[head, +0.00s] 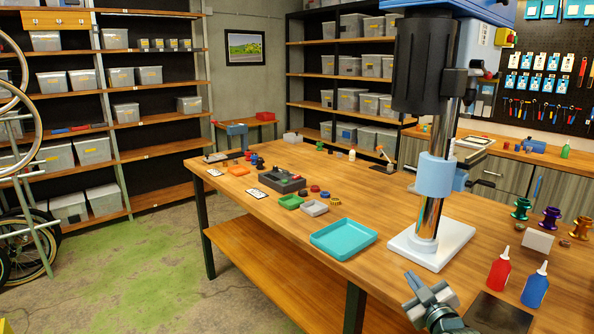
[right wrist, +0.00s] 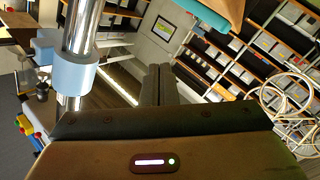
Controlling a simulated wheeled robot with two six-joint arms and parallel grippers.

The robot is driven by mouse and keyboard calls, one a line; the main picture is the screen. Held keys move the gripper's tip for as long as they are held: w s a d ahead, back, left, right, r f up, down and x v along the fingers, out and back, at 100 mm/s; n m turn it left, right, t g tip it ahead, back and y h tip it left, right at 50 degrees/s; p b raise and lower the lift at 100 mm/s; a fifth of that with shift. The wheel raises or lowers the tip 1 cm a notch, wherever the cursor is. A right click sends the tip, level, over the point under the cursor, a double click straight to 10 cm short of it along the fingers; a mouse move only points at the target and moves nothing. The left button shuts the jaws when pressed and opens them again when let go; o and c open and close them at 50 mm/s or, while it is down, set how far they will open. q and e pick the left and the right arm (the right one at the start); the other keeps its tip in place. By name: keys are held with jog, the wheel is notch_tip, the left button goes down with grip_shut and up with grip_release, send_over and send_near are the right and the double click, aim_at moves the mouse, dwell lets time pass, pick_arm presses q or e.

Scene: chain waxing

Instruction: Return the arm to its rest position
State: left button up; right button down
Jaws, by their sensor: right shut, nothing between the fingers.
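My left gripper does not show in either view. The wooden workbench (head: 290,240) runs from the lower right toward the back left.
A drill press with a white base (head: 432,245) and chrome column stands close behind my right gripper; its column (right wrist: 82,35) shows in the right wrist view. A teal tray (head: 343,238), red bottle (head: 498,272) and blue bottle (head: 535,287) stand nearby.

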jog(key=s+a+f+m+g+h, duration=0.1)
jog(key=s+a+f+m+g, duration=0.2)
jog(key=s+f+g, duration=1)
jog(key=s+d+f+m+g+h, duration=0.1)
jog(key=s+f+m, duration=0.15)
jog(key=s, duration=1.25)
jog(key=s+d+f+m+g+h, duration=0.15)
jog(key=s+f, duration=0.25)
jog(key=s, duration=1)
jog(key=s+f+x, duration=0.1)
jog(key=s+x, duration=0.2)
jog(key=x, duration=1.1)
jog(key=s+x, duration=0.3)
jog(key=x, duration=1.1)
jog(key=s+d+f+g, duration=0.1)
jog(key=s+f, duration=1.6)
jog(key=f, duration=0.4)
jog(key=shift+s+f+m, duration=0.2)
jog(key=shift+s+m, duration=0.15)
jog(key=shift+m, duration=0.05)
jog(key=shift+d, duration=0.1)
